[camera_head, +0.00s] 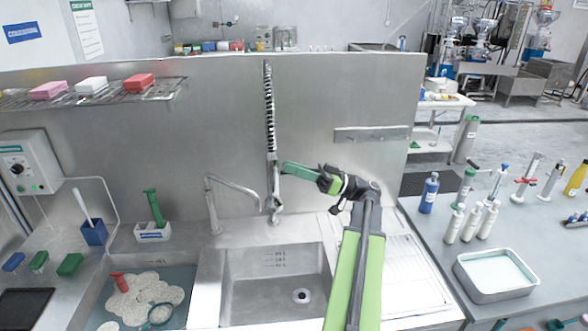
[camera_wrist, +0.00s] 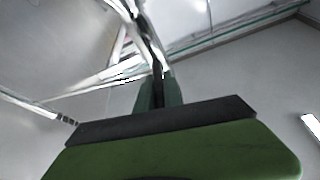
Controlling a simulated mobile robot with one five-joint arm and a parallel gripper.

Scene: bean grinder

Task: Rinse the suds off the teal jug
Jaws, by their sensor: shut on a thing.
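My gripper (camera_head: 285,169) reaches left from the arm to the hanging spray hose (camera_head: 270,110), above the back of the sink. It appears shut on the spray handle (camera_head: 274,200) at the hose's lower end; the green jaws partly hide the grip. In the wrist view, a large green jaw with a dark edge fills the bottom, with blurred pale lines above. A teal rounded vessel (camera_head: 160,314), perhaps the jug, lies partly in the foam of the suds basin (camera_head: 95,318). Its shape is unclear. No jug shows in the wrist view.
The empty steel sink (camera_head: 265,290) has a drain at right. A swivel tap (camera_head: 235,184) stands behind it. A ribbed drainboard (camera_head: 405,275) lies to the right under my arm. A side counter (camera_head: 415,225) holds bottles and a steel tray (camera_head: 497,290). A red-handled tool (camera_head: 118,281) stands in the suds.

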